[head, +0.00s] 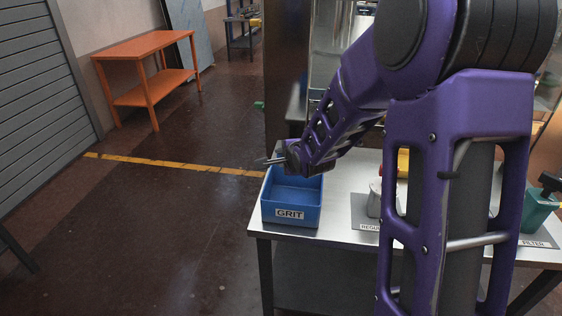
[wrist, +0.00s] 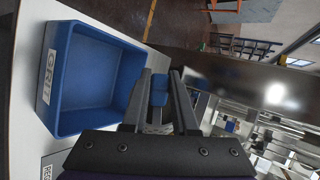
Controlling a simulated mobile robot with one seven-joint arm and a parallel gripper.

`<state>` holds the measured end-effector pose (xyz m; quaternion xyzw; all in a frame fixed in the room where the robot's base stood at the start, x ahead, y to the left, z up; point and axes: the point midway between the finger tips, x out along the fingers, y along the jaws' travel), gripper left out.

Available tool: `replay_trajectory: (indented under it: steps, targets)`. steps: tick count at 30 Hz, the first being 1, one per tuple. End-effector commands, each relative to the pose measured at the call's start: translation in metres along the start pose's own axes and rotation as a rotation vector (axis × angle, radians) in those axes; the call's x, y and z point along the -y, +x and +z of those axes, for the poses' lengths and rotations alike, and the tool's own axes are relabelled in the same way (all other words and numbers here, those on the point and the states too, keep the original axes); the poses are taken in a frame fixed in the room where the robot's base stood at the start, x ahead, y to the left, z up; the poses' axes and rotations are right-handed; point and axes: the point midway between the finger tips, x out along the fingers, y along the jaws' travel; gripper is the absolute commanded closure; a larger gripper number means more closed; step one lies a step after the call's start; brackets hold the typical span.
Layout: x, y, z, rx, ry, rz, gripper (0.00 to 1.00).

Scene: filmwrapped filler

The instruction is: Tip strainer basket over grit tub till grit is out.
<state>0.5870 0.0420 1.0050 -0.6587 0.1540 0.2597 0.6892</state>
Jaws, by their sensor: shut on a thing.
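The grit tub (head: 291,215) is a blue open box labelled GRIT at the left front corner of the metal table. It is large at the left in the wrist view (wrist: 70,75), and the part of its floor that I can see looks bare. My gripper (head: 268,161) is over the tub's back edge, turned sideways. In the wrist view my gripper (wrist: 160,74) is shut on a small part with a blue block (wrist: 159,90) and grey below it. This seems to be the strainer basket, but its full shape and any grit are hidden.
The metal table (head: 335,205) has a grey pad with a pale upright part (head: 375,199) right of the tub. A teal part (head: 538,212) stands on the pad marked FILTER. My arm hides the table's middle. An orange bench (head: 150,50) is far left; the floor between is clear.

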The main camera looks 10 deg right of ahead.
Motion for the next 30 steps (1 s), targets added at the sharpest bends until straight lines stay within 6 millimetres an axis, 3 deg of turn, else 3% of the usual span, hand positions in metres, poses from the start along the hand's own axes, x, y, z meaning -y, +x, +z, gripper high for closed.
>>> replay_trajectory:
  steps: [30]
  targets:
    - [-0.0069,0.005,0.0007,-0.064,-0.103,-0.045,1.0]
